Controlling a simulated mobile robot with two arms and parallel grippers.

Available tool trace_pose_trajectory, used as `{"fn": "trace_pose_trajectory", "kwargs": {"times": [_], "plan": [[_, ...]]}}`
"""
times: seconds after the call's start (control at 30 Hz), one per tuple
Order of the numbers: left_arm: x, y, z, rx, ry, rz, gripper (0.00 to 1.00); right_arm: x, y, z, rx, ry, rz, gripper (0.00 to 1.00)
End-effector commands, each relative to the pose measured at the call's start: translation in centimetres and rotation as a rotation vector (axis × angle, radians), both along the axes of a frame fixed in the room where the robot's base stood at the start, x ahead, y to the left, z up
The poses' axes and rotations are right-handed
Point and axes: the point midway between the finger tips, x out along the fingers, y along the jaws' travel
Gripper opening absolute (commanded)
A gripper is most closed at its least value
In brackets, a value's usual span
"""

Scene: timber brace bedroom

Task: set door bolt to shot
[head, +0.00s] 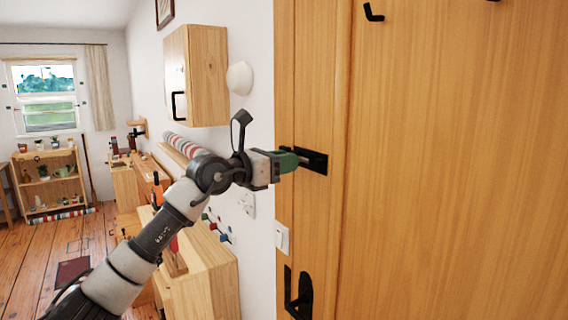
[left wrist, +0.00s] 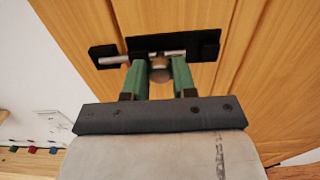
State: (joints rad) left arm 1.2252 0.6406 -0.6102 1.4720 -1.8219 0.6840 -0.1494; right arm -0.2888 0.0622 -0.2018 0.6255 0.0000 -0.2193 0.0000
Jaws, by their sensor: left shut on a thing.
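The door bolt has a black backplate (head: 316,161) on the wooden door, also in the left wrist view (left wrist: 208,45). Its silver rod (left wrist: 115,60) lies across the plate and extends left to a smaller black keeper (left wrist: 96,51) on the frame side. I cannot tell how deep the rod sits in the keeper. My left gripper (head: 294,160) is at the bolt, its green fingers (left wrist: 158,75) shut on the round bolt knob (left wrist: 160,68). In the head view the fingers partly hide the bolt. My right gripper is not in view.
A black door handle (head: 298,295) is below the bolt, with a white switch (head: 282,239) beside the frame. Black hooks (head: 373,13) are high on the door. A wooden wall cabinet (head: 207,75) and low cabinet (head: 205,280) stand left, near my arm.

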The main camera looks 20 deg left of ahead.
Motion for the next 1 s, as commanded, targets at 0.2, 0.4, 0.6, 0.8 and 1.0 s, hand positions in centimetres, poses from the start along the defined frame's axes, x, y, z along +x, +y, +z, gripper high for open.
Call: {"fn": "trace_pose_trajectory", "kwargs": {"times": [0.2, 0.4, 0.6, 0.8, 1.0], "plan": [[0.1, 0.5, 0.2, -0.001, -0.003, 0.011, 0.46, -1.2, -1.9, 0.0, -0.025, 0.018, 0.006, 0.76], [0.1, 0.3, 0.1, 0.0, -0.001, 0.007, 0.52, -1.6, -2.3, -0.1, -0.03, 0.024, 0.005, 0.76], [-0.4, 0.8, -0.1, 0.0, -0.001, 0.007, 0.52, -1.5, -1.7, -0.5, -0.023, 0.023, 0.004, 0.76], [-3.0, 3.0, -0.5, 0.001, -0.003, 0.011, 0.52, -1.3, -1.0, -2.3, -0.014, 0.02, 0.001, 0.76], [-6.1, 5.5, -0.5, 0.001, -0.001, 0.011, 0.52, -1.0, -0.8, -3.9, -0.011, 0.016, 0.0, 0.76]]}}
